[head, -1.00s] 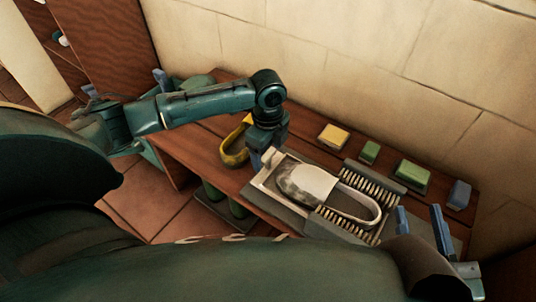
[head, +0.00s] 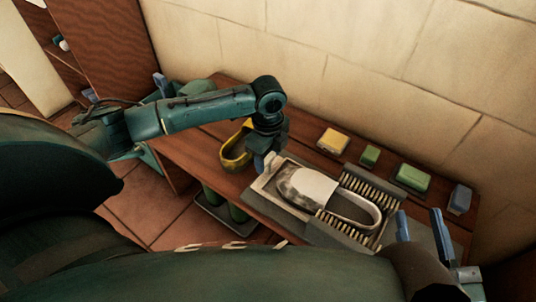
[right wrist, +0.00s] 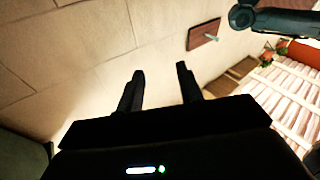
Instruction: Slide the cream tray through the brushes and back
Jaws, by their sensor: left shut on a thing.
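The cream tray (head: 262,186) lies on the bench with a pale slipper-like shoe (head: 308,186) on it. Its right part sits between two brushes, the far brush (head: 371,187) and the near brush (head: 345,228), whose bristles face each other. My left gripper (head: 267,163) comes down at the tray's left end and is shut on it; the arm partly hides the contact. My right gripper (head: 421,229) is open and empty at the right, near the brushes. Its two fingers also show apart in the right wrist view (right wrist: 160,83).
A yellow block (head: 333,141), a small green block (head: 370,156), a larger green block (head: 412,178) and a blue block (head: 460,199) line the bench by the wall. A yellow shoe (head: 236,152) lies left of the tray. Green boots (head: 238,213) stand below the bench.

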